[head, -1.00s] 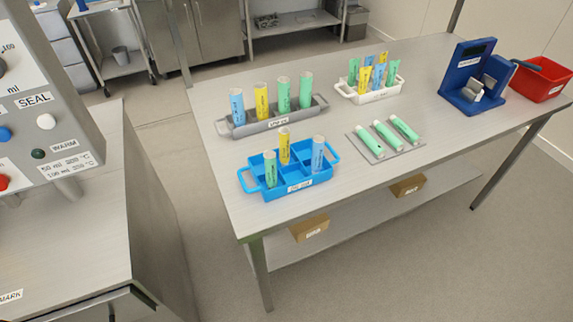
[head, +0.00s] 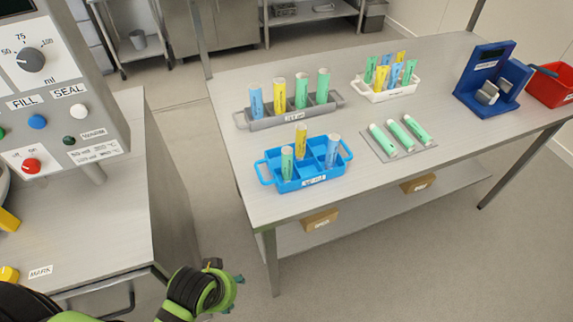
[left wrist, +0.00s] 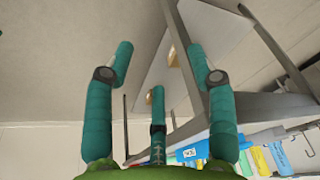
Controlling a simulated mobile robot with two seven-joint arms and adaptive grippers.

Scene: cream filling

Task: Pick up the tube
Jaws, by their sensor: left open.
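My left gripper (head: 228,277) is open and empty at the bottom of the head view, in front of the table and apart from the tubes. Its teal fingers are spread in the left wrist view (left wrist: 163,68). The blue tray (head: 316,180) holds an upright green tube (head: 287,164), yellow tube (head: 301,141) and blue tube (head: 332,152). Behind it, a grey rack (head: 290,116) holds blue, yellow and green tubes. Three green tubes (head: 400,136) lie on a flat plate (head: 388,155). Which tube is meant cannot be told. My right gripper is not in view.
A white rack (head: 390,96) with several tubes, a blue device (head: 483,80) and a red bin (head: 551,86) stand farther right on the table. A filling machine (head: 60,85) stands on the left counter. The table's front edge (head: 400,178) lies between gripper and tubes.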

